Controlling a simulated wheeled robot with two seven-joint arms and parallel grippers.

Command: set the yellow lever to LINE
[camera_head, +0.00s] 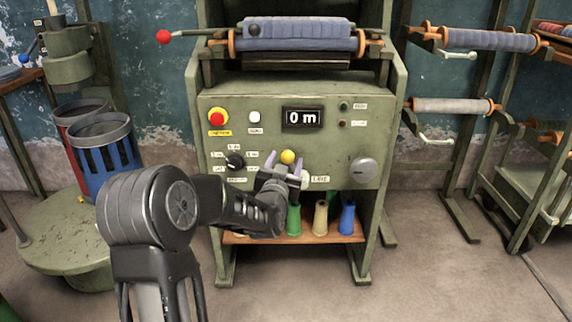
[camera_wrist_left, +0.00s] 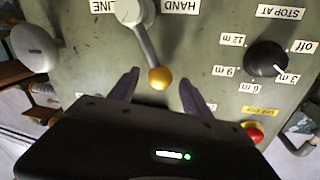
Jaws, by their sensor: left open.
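The yellow lever is a grey arm with a yellow ball knob (camera_head: 287,157) on the green machine's front panel. It points up from its round pivot and leans a little left, away from the LINE label (camera_head: 320,179). In the left wrist view, which is turned over, the yellow knob (camera_wrist_left: 159,78) shows with the LINE label (camera_wrist_left: 105,6) and the HAND label (camera_wrist_left: 180,6) beside the pivot (camera_wrist_left: 131,10). My left gripper (camera_head: 284,163) is open, its fingers on either side of the knob in view; contact cannot be told. My right gripper is out of view.
The panel also has a black STOP AT dial (camera_head: 235,160), a red stop button (camera_head: 217,118), a display reading 0 m (camera_head: 302,118) and a grey round knob (camera_head: 363,170). Coloured cones (camera_head: 347,218) stand on the shelf below. A red-knobbed handle (camera_head: 163,37) juts out at upper left.

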